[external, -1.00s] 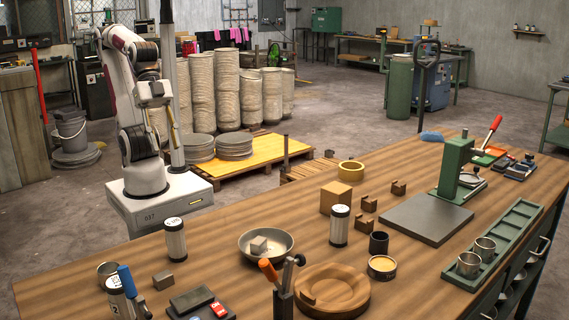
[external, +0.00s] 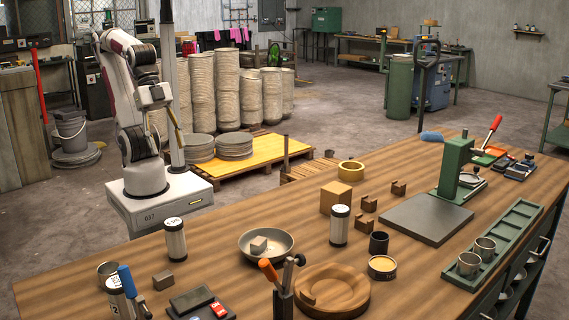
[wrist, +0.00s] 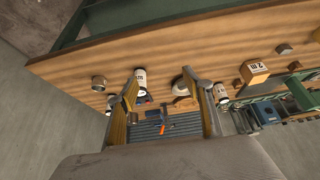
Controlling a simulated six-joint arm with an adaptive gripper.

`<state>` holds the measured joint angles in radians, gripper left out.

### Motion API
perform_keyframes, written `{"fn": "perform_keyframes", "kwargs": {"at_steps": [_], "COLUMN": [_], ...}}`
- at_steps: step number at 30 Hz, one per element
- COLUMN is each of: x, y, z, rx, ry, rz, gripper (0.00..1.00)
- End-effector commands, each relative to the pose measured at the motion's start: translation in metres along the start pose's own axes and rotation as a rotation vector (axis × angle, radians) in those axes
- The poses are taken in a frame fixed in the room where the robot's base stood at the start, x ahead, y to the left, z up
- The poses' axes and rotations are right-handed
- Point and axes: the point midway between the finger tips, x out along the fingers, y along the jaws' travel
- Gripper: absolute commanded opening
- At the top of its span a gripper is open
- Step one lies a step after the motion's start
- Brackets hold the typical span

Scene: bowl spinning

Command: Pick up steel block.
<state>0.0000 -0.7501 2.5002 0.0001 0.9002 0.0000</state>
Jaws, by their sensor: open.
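A small grey block (external: 259,244), which looks like the steel block, sits inside a shallow metal bowl (external: 283,253) on the wooden bench in the external view. A second small, browner block (external: 163,280) lies on the bench left of the bowl; I cannot tell its material. My gripper (external: 178,128) is raised behind the bench, well away from both blocks. In the wrist view its two yellowish fingers (wrist: 162,80) are spread apart with nothing held between them. The blocks are too small to make out surely there.
White canisters (external: 175,239) (external: 339,226) stand left and right of the bowl. A tool holder (external: 283,300) and round wooden form (external: 340,290) are in front. A cardboard-coloured box (external: 336,197) and green press (external: 455,168) stand farther right. The bench's near-left strip has some free room.

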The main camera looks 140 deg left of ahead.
Motion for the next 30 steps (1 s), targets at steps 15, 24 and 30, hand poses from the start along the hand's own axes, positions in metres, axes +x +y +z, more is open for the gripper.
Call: {"fn": "perform_keyframes", "kwargs": {"at_steps": [15,24,30], "x": [0.027,0.059,0.082], "y": [0.044,0.092,0.12], "z": [-0.049,-0.099,-0.127], "rx": [0.04,0.05,0.04], "ry": [0.074,0.165,0.222], "rz": [0.122,0.224,0.262], "gripper": [0.51,0.51,0.51]}}
